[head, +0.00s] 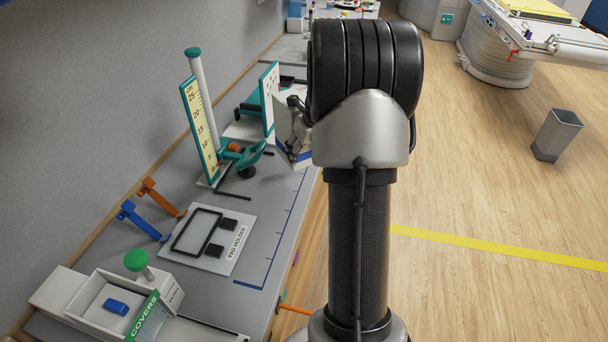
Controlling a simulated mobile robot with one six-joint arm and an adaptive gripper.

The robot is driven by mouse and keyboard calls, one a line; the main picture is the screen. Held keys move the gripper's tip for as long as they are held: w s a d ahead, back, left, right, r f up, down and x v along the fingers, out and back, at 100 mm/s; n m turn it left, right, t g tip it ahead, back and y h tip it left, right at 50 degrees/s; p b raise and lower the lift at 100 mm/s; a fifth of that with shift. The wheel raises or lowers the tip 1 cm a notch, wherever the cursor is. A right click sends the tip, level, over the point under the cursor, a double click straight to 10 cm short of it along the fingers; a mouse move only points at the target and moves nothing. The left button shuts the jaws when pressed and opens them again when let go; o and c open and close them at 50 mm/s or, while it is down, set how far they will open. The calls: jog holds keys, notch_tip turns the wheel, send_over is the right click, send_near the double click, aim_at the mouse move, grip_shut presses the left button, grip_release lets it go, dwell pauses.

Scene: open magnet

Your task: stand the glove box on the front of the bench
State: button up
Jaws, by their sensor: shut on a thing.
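My gripper (298,112) shows just left of my dark arm, partly hidden behind it, over the right edge of the bench (268,193). It is shut on a pale box with a blue band, which looks like the glove box (284,126). The box appears tilted, and its right part is hidden by my gripper and arm. I cannot tell whether it touches the bench top.
A height gauge (203,125) with a green clamp stands behind the box, to the left. A pad holder board (237,238), orange and blue brackets and a covers bin (95,300) are nearer. Bare bench lies along the right edge. A grey waste bin (556,135) stands on the floor.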

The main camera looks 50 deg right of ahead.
notch_tip(320, 180, down, 7)
jog(key=b, duration=0.2)
jog(key=shift+f+b, duration=0.1)
jog(key=shift+b, duration=0.25)
jog(key=o, duration=1.3)
jog(key=p+v, duration=0.4)
jog(key=v, duration=0.8)
